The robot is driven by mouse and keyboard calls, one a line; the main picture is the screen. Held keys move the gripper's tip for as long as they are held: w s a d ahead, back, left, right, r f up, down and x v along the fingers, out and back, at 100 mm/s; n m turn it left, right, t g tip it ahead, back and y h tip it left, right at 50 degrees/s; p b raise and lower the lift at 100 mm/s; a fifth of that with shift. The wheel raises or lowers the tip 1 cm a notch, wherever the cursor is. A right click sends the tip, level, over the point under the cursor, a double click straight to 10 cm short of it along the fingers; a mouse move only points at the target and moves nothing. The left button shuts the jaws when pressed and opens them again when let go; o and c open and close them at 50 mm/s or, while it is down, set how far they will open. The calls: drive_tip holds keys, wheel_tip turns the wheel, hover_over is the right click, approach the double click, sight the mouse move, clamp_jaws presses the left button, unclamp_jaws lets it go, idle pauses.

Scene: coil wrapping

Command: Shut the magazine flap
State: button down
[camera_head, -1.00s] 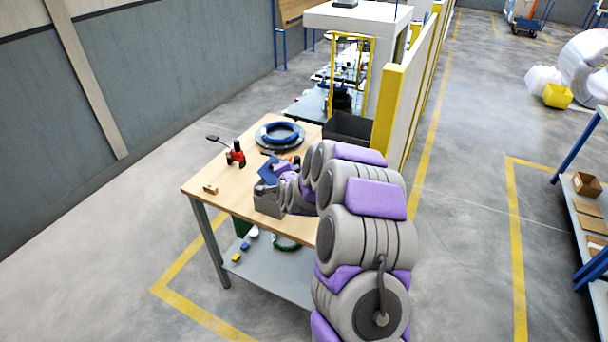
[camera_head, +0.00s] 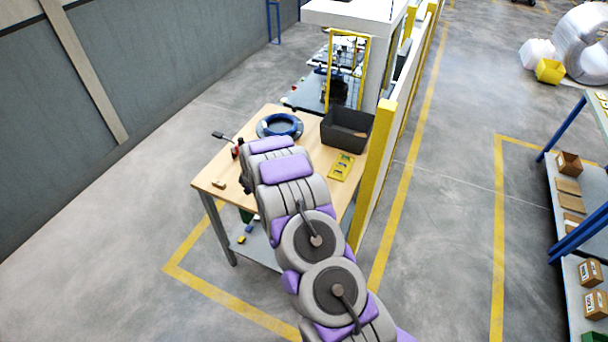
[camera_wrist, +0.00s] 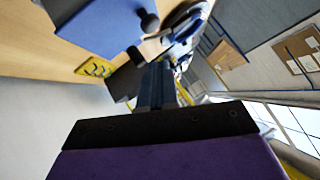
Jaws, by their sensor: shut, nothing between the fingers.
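In the wrist view, a blue block or panel (camera_wrist: 100,27) with a dark round knob (camera_wrist: 149,21) is at the upper left. It may be the magazine or its flap, but I cannot tell which, nor whether a flap is open. My gripper (camera_wrist: 158,72) points away from the camera with its fingers together and empty. It is beside the blue panel in the picture; contact cannot be told. In the head view my arm hides my gripper and the blue panel.
The wooden table (camera_head: 222,172) holds a blue ring on a dark round base (camera_head: 280,126), a dark grey bin (camera_head: 346,130), a yellow plate (camera_head: 341,167) and a small wooden block (camera_head: 218,184). A red tool (camera_head: 238,149) is partly hidden by my arm. A yellow-edged partition (camera_head: 378,160) stands at the right.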

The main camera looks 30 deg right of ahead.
drive_tip(key=shift+w+a+f+p, duration=0.7)
drive_tip(key=shift+w+f+p, duration=0.1)
drive_tip(key=shift+f+p, duration=0.15)
drive_tip(key=shift+w+a+f, duration=0.3)
drive_tip(key=shift+w+f, duration=0.15)
drive_tip(key=shift+w+a+f, duration=0.25)
drive_tip(key=shift+w+f, duration=0.05)
drive_tip(key=shift+f, duration=0.4)
